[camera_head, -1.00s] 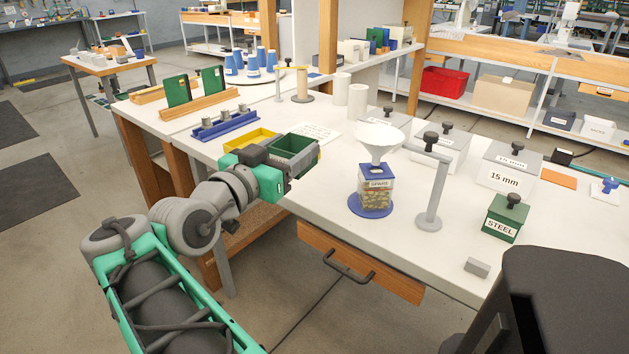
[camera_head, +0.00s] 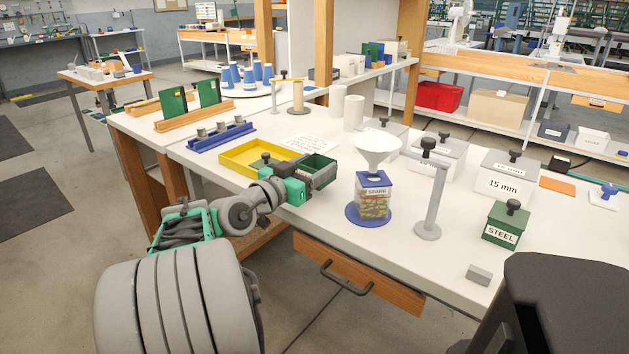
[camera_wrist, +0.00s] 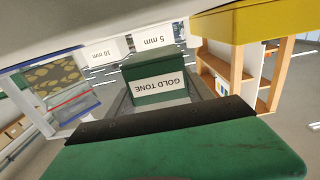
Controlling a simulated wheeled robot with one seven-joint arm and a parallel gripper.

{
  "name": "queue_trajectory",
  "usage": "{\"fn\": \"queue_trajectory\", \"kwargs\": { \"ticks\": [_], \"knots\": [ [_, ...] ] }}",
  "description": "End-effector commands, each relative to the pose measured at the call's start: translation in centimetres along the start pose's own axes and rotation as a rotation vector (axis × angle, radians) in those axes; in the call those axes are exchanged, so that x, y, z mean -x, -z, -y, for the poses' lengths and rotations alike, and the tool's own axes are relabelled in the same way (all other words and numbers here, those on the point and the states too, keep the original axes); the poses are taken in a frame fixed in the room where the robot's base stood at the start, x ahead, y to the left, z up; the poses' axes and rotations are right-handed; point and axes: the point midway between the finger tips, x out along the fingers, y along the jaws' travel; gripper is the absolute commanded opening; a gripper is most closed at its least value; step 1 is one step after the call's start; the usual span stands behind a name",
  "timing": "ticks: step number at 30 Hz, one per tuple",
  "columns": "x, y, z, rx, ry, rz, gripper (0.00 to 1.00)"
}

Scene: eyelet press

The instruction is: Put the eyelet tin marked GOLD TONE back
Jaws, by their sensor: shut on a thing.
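The GOLD TONE tin (camera_wrist: 160,84) is green with a white label, which reads upside down in the wrist view. My gripper (camera_head: 321,172) is shut on it. In the head view the tin (camera_head: 317,164) shows as a dark green block between the grey fingers, over the front part of the table, right of the yellow tray and left of the SPARE jar. Its lid knob cannot be made out, and its height above the table is hard to tell. A similar green tin marked STEEL (camera_head: 502,224) stands at the right of the table.
The SPARE jar (camera_head: 374,200) with a white funnel (camera_head: 379,148) stands on a blue base. Right of it is a grey post (camera_head: 432,205). The yellow tray (camera_head: 240,158) lies left. Grey-lidded boxes, one marked 15 mm (camera_head: 505,185), line the back.

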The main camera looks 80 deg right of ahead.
Motion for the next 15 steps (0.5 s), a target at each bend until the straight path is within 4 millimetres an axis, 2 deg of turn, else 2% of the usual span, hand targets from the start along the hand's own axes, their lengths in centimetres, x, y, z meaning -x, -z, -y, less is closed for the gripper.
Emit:
{"fn": "queue_trajectory", "kwargs": {
  "ticks": [1, 4, 15],
  "knots": [
    [0.1, -1.4, 0.0, 0.004, 0.000, 0.001, 0.09],
    [0.1, -2.8, 0.0, 0.002, 0.000, 0.001, 0.09],
    [0.1, -3.2, -0.1, 0.000, 0.000, 0.000, 0.09]
  ]
}}
